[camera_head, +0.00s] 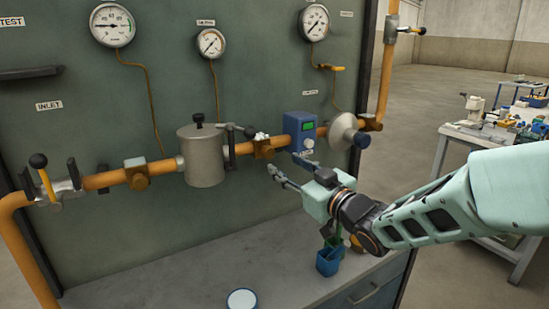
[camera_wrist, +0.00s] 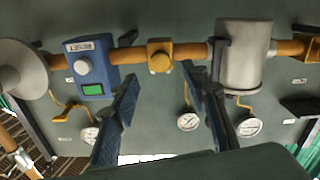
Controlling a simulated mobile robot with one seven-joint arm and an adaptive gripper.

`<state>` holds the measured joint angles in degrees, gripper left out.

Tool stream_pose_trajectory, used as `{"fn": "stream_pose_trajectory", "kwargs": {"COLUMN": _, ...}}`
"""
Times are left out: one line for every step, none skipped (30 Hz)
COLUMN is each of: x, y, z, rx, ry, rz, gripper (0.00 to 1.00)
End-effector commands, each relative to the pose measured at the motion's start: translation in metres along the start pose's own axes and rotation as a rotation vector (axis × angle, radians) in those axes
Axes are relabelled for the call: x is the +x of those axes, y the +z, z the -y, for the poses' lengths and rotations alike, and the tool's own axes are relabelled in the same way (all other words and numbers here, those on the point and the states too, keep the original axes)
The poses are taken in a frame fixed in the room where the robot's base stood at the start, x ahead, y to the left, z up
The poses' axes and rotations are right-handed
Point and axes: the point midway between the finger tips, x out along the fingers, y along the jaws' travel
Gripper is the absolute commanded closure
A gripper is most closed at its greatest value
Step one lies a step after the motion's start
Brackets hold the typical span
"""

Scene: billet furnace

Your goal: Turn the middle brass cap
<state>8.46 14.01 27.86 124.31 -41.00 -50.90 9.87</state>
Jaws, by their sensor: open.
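The middle brass cap (camera_head: 263,148) sits on a brass fitting on the orange pipe, between the grey cylinder and the blue meter in the head view. In the wrist view, which is upside down, the fitting with its round pale cap (camera_wrist: 160,62) lies between my fingertips in the picture. My gripper (camera_head: 284,165) is open and empty, in front of the pipe and just to the right of the cap. Its two blue-grey fingers also show in the wrist view (camera_wrist: 160,72), spread apart. I see no clear contact with the cap.
The blue meter (camera_head: 301,133) and grey cylinder (camera_head: 203,157) flank the fitting. Another brass fitting (camera_head: 137,174) is farther left. A pale disc-shaped part (camera_head: 343,133) is on the right. Blue cups (camera_head: 328,262) and a round white-topped item (camera_head: 241,299) stand on the bench below.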

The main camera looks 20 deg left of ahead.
Motion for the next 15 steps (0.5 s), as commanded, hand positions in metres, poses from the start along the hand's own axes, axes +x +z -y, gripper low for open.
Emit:
{"fn": "stream_pose_trajectory", "kwargs": {"x": 0.012, "y": 0.000, "z": 0.001, "rx": 0.004, "ry": -0.003, "rz": -0.002, "gripper": 0.58}}
{"fn": "stream_pose_trajectory", "kwargs": {"x": 0.018, "y": 0.000, "z": 0.001, "rx": 0.004, "ry": -0.003, "rz": -0.002, "gripper": 0.58}}
{"fn": "stream_pose_trajectory", "kwargs": {"x": 0.025, "y": 0.000, "z": 0.002, "rx": 0.003, "ry": -0.004, "rz": -0.003, "gripper": 0.58}}
{"fn": "stream_pose_trajectory", "kwargs": {"x": 0.031, "y": 0.000, "z": 0.002, "rx": 0.003, "ry": -0.003, "rz": -0.002, "gripper": 0.58}}
{"fn": "stream_pose_trajectory", "kwargs": {"x": 0.036, "y": 0.000, "z": 0.001, "rx": 0.004, "ry": -0.002, "rz": -0.002, "gripper": 0.58}}
{"fn": "stream_pose_trajectory", "kwargs": {"x": 0.043, "y": 0.000, "z": 0.001, "rx": 0.004, "ry": -0.002, "rz": -0.002, "gripper": 0.58}}
{"fn": "stream_pose_trajectory", "kwargs": {"x": 0.047, "y": 0.000, "z": 0.001, "rx": 0.003, "ry": -0.002, "rz": -0.001, "gripper": 0.58}}
{"fn": "stream_pose_trajectory", "kwargs": {"x": 0.051, "y": 0.000, "z": 0.001, "rx": 0.003, "ry": -0.002, "rz": -0.001, "gripper": 0.58}}
{"fn": "stream_pose_trajectory", "kwargs": {"x": 0.056, "y": -0.001, "z": 0.001, "rx": 0.002, "ry": -0.001, "rz": -0.002, "gripper": 0.58}}
{"fn": "stream_pose_trajectory", "kwargs": {"x": 0.059, "y": -0.001, "z": 0.000, "rx": 0.003, "ry": -0.001, "rz": -0.002, "gripper": 0.58}}
{"fn": "stream_pose_trajectory", "kwargs": {"x": 0.062, "y": 0.000, "z": 0.000, "rx": 0.003, "ry": -0.001, "rz": -0.001, "gripper": 0.58}}
{"fn": "stream_pose_trajectory", "kwargs": {"x": 0.065, "y": 0.000, "z": 0.000, "rx": 0.003, "ry": 0.000, "rz": -0.001, "gripper": 0.58}}
{"fn": "stream_pose_trajectory", "kwargs": {"x": 0.067, "y": 0.000, "z": 0.000, "rx": 0.003, "ry": 0.000, "rz": -0.001, "gripper": 0.58}}
{"fn": "stream_pose_trajectory", "kwargs": {"x": 0.068, "y": 0.000, "z": 0.000, "rx": 0.002, "ry": 0.000, "rz": 0.000, "gripper": 0.58}}
{"fn": "stream_pose_trajectory", "kwargs": {"x": 0.069, "y": 0.000, "z": 0.001, "rx": 0.002, "ry": 0.000, "rz": 0.000, "gripper": 0.58}}
